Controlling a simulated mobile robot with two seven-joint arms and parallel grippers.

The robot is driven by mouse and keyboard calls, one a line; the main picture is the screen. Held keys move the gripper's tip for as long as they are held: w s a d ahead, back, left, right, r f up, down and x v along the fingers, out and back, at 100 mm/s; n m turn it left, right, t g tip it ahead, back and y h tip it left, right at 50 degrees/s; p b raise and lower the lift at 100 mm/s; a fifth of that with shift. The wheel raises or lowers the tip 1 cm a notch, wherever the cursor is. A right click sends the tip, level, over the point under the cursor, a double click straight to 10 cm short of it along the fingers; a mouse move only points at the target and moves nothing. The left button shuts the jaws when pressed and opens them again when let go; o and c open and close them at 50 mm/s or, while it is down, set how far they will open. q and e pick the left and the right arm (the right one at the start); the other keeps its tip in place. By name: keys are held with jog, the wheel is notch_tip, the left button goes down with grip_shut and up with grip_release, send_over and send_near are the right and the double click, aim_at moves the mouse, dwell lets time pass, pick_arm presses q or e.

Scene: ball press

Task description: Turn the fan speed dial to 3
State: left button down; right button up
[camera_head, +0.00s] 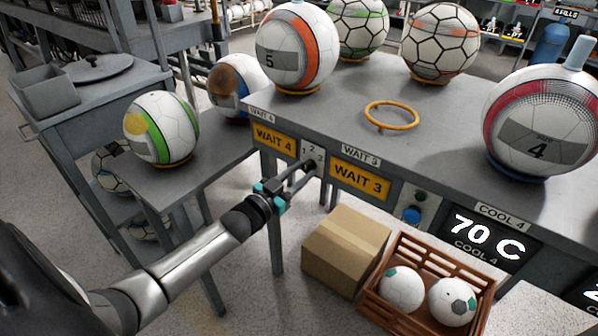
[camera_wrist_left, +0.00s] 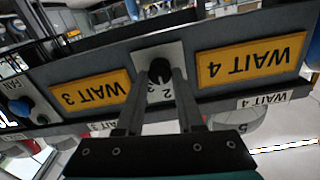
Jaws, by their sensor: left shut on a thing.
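The fan speed dial is a small black knob (camera_wrist_left: 160,68) on a pale plate (camera_head: 312,152) on the table's front edge, between the WAIT 4 and WAIT 3 signs. The plate carries small numbers; a 2 and a 3 show upside down in the left wrist view. My left gripper (camera_head: 308,168) reaches the plate from the front. Its two fingers (camera_wrist_left: 162,76) are shut on the knob, one on each side. The fingers partly hide the knob and numbers, so I cannot tell its setting. My right gripper is not in view.
WAIT 4 (camera_head: 274,140) and WAIT 3 (camera_head: 358,179) signs flank the dial. A blue button (camera_head: 411,215) and a 70 C display (camera_head: 488,238) are farther right. A cardboard box (camera_head: 345,250) and a crate (camera_head: 386,312) with balls stand below. Several balls and a yellow ring (camera_head: 391,115) are on the table.

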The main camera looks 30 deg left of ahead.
pick_arm(q)
jog(key=shift+w+a+f, duration=0.1)
jog(key=shift+a+f, duration=0.1)
jog(key=shift+a, duration=0.25)
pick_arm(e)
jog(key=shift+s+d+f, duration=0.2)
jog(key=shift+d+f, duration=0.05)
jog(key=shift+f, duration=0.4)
pick_arm(q)
jog(key=m+p, duration=0.2)
jog(key=m, duration=0.7)
jog(key=shift+d, duration=0.1)
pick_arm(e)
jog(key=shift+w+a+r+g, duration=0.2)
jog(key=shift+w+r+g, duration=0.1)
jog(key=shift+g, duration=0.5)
pick_arm(q)
jog(key=shift+r+m+p, duration=0.15)
jog(key=shift+m+p, duration=0.15)
jog(key=shift+m, duration=0.2)
jog(key=c, duration=0.5)
grip_release()
jog(key=shift+c, duration=0.2)
jog(key=shift+d+f, duration=0.15)
jog(key=shift+f, duration=0.05)
